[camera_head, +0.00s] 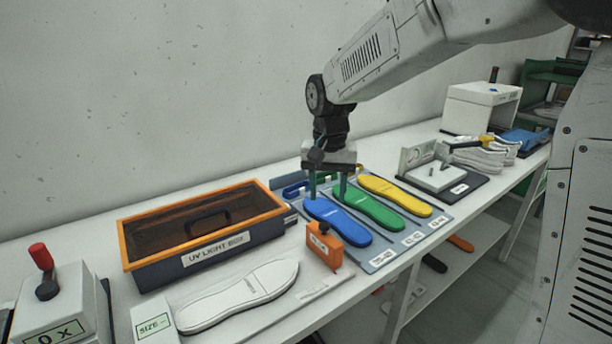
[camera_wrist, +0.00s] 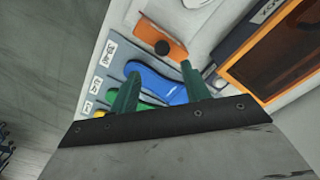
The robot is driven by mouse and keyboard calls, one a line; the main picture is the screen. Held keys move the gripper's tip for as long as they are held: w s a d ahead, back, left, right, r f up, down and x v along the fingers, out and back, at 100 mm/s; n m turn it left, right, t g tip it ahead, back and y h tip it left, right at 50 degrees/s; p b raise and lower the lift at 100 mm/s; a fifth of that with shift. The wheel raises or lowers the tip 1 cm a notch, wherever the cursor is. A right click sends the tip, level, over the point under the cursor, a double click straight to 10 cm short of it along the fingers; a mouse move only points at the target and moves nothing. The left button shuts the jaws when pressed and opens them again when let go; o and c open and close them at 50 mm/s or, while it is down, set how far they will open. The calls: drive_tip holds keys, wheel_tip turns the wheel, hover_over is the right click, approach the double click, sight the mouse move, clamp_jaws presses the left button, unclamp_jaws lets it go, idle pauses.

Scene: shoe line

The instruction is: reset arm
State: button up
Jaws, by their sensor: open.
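My gripper (camera_head: 326,190) points down over the left part of the insole tray, close above the heel end of the blue insole (camera_head: 338,222). Its two green fingers are apart, and I see nothing held between them. In the wrist view my gripper (camera_wrist: 158,85) shows its fingers spread, with the blue insole (camera_wrist: 160,84) lying beyond and between them. A green insole (camera_head: 368,208) and a yellow insole (camera_head: 395,195) lie to the right of the blue one. Whether a fingertip touches the blue insole is hard to tell.
An orange block (camera_head: 324,246) stands in front of the blue insole. White shoes (camera_head: 484,154) and a white machine (camera_head: 481,108) stand at the far right.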

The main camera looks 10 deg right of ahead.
drive_tip(key=s+d+r+n, duration=0.1)
drive_tip(key=s+d, duration=0.1)
drive_tip(key=s, duration=0.8)
drive_tip(key=s+d+r+n+t, duration=0.1)
drive_tip(key=s+d, duration=0.2)
drive_tip(key=s, duration=0.7)
drive_tip(key=s+d+r+n, duration=0.1)
drive_tip(key=s+d+n, duration=0.1)
drive_tip(key=s, duration=0.8)
drive_tip(key=shift+d+r, duration=0.2)
drive_tip(key=shift+d, duration=0.5)
